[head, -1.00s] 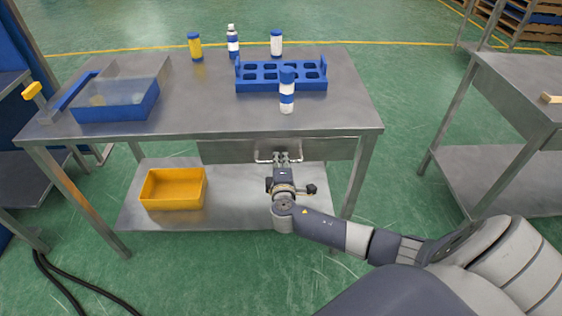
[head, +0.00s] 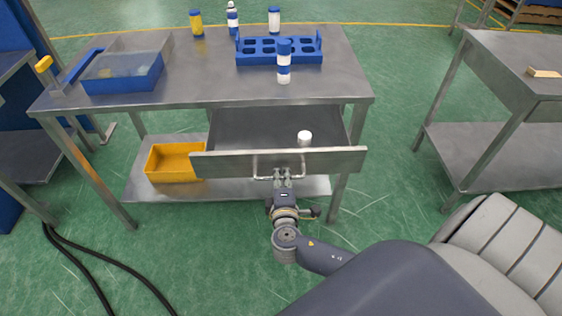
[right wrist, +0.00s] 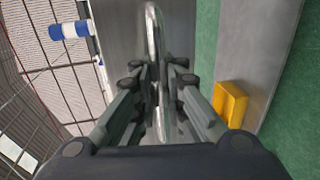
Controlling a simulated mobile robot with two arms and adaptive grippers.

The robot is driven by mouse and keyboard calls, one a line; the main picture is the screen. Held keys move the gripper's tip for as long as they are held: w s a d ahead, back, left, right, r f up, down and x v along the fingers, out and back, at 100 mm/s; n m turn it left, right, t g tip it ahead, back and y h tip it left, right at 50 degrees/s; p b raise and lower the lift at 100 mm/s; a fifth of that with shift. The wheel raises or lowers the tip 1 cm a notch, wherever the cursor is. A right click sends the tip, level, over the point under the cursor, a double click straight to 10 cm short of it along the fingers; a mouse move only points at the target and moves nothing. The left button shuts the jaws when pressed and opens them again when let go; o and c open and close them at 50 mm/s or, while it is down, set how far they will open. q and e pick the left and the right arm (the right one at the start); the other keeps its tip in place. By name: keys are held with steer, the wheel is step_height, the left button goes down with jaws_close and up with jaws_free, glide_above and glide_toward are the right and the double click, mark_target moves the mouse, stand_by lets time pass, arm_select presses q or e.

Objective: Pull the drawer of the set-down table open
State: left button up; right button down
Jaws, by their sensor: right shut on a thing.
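The set-down table (head: 200,93) is a grey metal table in the head view. Its drawer (head: 225,166) stands well out from under the tabletop, and its inside shows. A small white round thing (head: 304,138) is in the drawer, near the front panel. My right gripper (head: 283,176) is in front of the panel, shut on the drawer's bar handle (head: 262,166). In the right wrist view the handle (right wrist: 153,45) runs between the fingers of my right gripper (right wrist: 160,88). My left gripper is not in view.
On the tabletop are a blue rack (head: 280,57), a blue-and-white can (head: 284,70), several more containers at the back and a blue tray (head: 120,80). A yellow bin (head: 172,162) is on the lower shelf. Another metal table (head: 500,100) stands at the right.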

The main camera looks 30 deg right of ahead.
steer(key=shift+s+a+r, duration=0.1)
steer(key=shift+s+a, duration=0.2)
steer(key=shift+s, duration=0.15)
steer(key=shift+s+a, duration=0.25)
steer(key=shift+s, duration=0.2)
steer(key=c, duration=1.7)
jaws_free()
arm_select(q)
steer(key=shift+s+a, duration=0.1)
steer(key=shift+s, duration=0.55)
arm_select(e)
steer(key=shift+o, duration=0.2)
steer(key=v, duration=1.2)
